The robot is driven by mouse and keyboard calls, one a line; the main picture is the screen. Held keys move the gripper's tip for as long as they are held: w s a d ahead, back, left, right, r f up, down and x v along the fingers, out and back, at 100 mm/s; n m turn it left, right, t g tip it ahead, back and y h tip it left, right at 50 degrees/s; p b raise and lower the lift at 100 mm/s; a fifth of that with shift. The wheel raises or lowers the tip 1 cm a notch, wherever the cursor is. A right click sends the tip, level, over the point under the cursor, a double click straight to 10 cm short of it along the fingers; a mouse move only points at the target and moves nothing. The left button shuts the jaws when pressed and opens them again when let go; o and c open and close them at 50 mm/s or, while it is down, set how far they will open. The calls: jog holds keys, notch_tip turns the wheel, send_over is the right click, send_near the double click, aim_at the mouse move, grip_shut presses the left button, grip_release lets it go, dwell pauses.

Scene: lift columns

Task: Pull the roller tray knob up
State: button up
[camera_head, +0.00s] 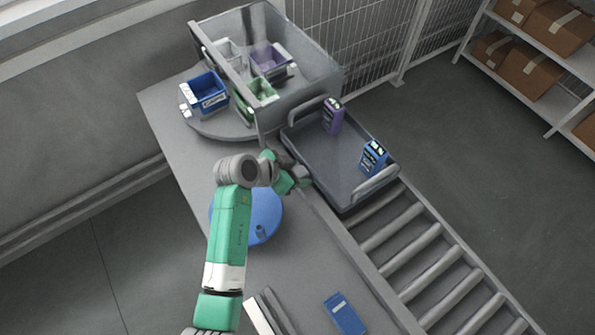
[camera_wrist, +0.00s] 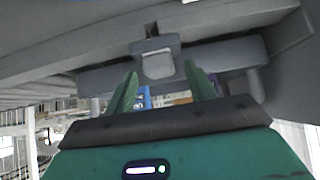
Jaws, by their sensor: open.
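The grey roller tray (camera_head: 320,160) sits at the upper end of the roller conveyor, with a raised handle at each end. My gripper (camera_head: 306,181) is at the tray's near left side, low by its edge. In the wrist view my gripper's two green fingers (camera_wrist: 160,88) are apart, with nothing gripped between them. A grey block with a paler square face (camera_wrist: 158,64) lies just beyond the fingertips, roughly centred between them; it may be the knob. I cannot tell whether the fingers touch it. In the head view my arm and gripper hide that spot.
A purple box (camera_head: 333,117) and a blue box (camera_head: 373,157) stand in the tray. Bare rollers (camera_head: 430,255) run to the lower right. A blue disc (camera_head: 262,215) and a flat blue item (camera_head: 344,314) lie on the table. Bins stand behind a clear guard (camera_head: 300,60).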

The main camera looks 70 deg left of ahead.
jog(key=shift+w+f, duration=0.25)
jog(key=shift+w, duration=0.05)
jog(key=shift+c, duration=0.2)
grip_shut()
notch_tip(320, 180, up, 2)
jog(key=shift+r+p, duration=0.25)
jog(key=shift+p, duration=0.8)
jog(key=shift+o, duration=0.2)
grip_release()
jog(key=shift+a, duration=0.15)
jog(key=shift+f, duration=0.1)
